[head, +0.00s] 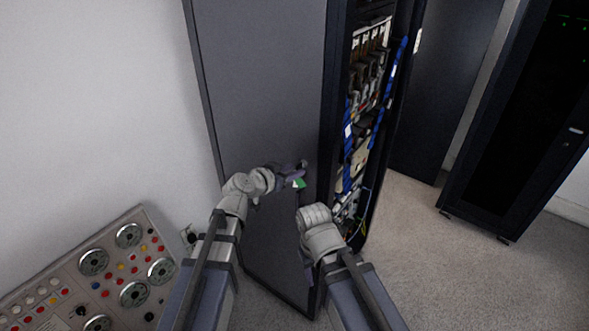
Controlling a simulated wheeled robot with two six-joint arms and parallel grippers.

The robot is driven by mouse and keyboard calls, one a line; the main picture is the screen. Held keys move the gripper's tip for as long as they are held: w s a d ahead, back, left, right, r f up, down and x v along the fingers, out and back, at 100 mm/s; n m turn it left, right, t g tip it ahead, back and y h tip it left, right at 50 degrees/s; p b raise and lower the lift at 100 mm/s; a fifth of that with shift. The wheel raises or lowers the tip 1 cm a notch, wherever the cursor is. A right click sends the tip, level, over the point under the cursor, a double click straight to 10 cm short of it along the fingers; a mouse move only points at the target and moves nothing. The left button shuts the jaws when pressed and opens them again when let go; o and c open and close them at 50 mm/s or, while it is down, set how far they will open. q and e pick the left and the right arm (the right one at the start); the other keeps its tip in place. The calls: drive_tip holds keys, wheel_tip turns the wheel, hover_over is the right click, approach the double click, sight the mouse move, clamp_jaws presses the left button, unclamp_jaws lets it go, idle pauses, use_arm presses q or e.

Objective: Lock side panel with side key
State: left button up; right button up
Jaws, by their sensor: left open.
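The side panel (262,85) is the large flat grey side of the tall dark server cabinet. It stands upright in front of me. My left gripper (299,173) is open at the panel's right part, near the cabinet's corner edge. A small green and white piece (299,184) shows just below its fingers. I cannot tell whether it is the side key or its lock, nor whether it touches the gripper. My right gripper (306,268) points down in front of the lower panel, mostly hidden behind its own wrist. I cannot make out its jaws.
The cabinet's open front shows equipment and blue cables (349,150) on the right. A dark door (445,80) and another black cabinet (515,110) stand farther right. A control console (75,285) with dials and buttons is at the lower left. Carpeted floor (450,270) is clear at the lower right.

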use_arm(q)
drive_tip(key=p+v, duration=0.2)
drive_tip(key=v, duration=0.4)
drive_tip(key=shift+s, duration=0.2)
drive_tip(key=shift+a, duration=0.15)
drive_tip(key=s+d+f+g+y+b, duration=0.1)
drive_tip(key=s+d+f+g, duration=0.2)
drive_tip(key=s+f, duration=0.25)
drive_tip(key=s+d+f+g+y+b, duration=0.1)
drive_tip(key=s+d+f+g, duration=0.1)
drive_tip(key=s+f+g, duration=0.3)
drive_tip(key=s+a+f+n+g+y, duration=0.1)
drive_tip(key=s+a+f+y, duration=0.2)
drive_tip(key=s, duration=0.2)
drive_tip(key=s+a+f+n+g+y+b, duration=0.1)
drive_tip(key=s+a+f+n+g+y, duration=0.1)
drive_tip(key=s+a+f+y, duration=0.1)
drive_tip(key=shift+s+y, duration=0.6)
drive_tip(key=shift+s, duration=0.55)
